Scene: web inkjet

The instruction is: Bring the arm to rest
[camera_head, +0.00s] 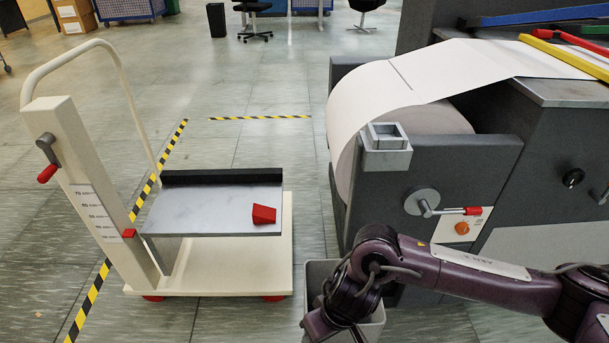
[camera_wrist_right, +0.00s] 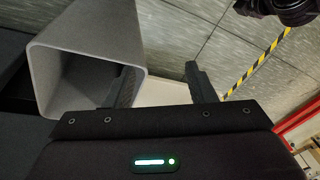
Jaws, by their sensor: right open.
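My right arm (camera_head: 470,280) is purple and comes in from the right in the head view. Its wrist end (camera_head: 345,300) is low in the picture, in front of a grey bin (camera_head: 318,270). The fingers cannot be made out there. My left gripper is in neither view.
A large paper roll (camera_head: 375,105) sits in the grey press (camera_head: 425,165), which has a crank (camera_head: 445,208). A cream lift cart (camera_head: 225,265) stands at left, a red wedge (camera_head: 264,214) on its platform (camera_head: 205,205). Open floor (camera_head: 250,145) lies behind the cart.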

